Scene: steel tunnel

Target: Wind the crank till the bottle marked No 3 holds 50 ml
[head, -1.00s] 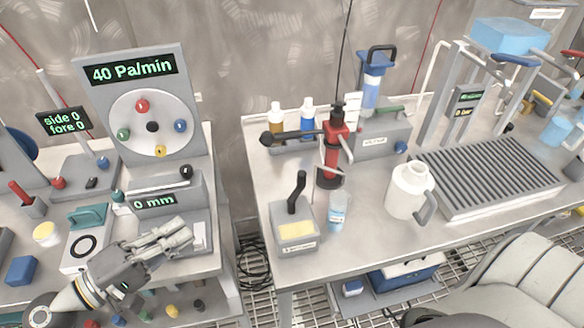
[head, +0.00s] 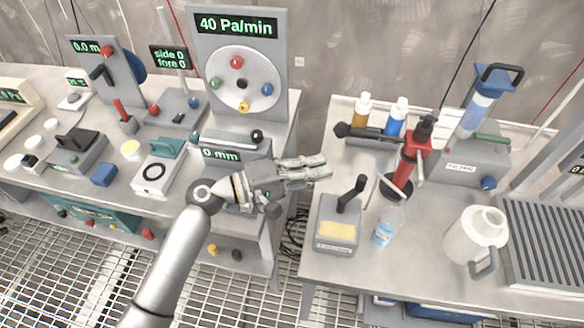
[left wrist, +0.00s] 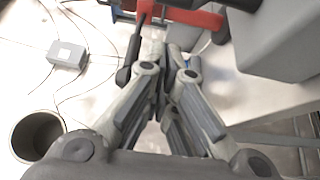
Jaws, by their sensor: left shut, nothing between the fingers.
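A red hand pump (head: 412,160) stands on the right bench. My left gripper (head: 322,167) is shut and empty, above the gap between the benches, left of the pump and apart from knob and bottle. In the left wrist view its fingers (left wrist: 168,55) are together, with a red part (left wrist: 190,17) beyond. My right gripper is out of view.
A grey box with a black lever and yellow plate (head: 338,228) stands left of the bottle. A white jug (head: 476,238) is to the right. Brown (head: 362,112) and blue (head: 396,120) bottles stand behind. A filter unit (head: 462,158) is behind the jug.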

